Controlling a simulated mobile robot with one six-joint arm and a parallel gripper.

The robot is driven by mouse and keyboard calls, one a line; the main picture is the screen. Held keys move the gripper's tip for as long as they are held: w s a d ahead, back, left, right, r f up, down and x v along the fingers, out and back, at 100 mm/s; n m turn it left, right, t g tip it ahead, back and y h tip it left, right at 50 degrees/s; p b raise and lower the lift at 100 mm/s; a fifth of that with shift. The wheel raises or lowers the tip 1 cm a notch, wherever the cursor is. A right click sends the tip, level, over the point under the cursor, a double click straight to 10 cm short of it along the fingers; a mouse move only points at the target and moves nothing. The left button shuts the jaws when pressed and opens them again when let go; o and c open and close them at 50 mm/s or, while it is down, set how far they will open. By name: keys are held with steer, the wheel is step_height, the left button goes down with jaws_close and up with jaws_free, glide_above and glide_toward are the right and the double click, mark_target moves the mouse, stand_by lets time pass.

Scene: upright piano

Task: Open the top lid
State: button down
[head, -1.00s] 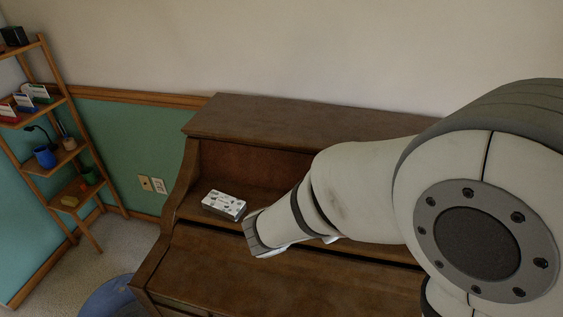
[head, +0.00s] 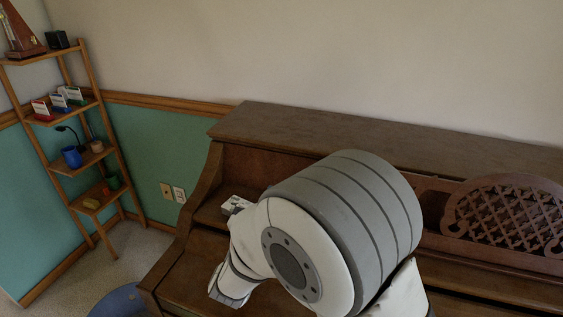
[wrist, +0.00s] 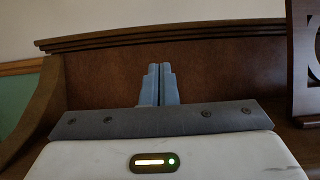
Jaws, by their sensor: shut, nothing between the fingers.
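The piano's top lid (head: 330,128) is a long brown wooden board along the top of the piano, against the wall. It lies flat and closed in the head view. In the wrist view its front edge (wrist: 200,34) runs across above the upright front panel (wrist: 225,80). My gripper (wrist: 160,68) shows in the wrist view with its two grey fingers together and nothing between them. It points toward the front panel, below the lid edge; I cannot tell whether it touches. In the head view my arm hides the gripper and part of the piano front.
A carved music stand (head: 508,215) stands at the right on the piano. A small white patterned box (head: 236,204) sits on the ledge at the left, partly hidden by my arm. A wooden shelf (head: 95,160) stands at the far left. A blue round seat (head: 118,302) is at the lower left.

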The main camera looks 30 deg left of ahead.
mark_target(285, 163)
steer(key=x, duration=1.1)
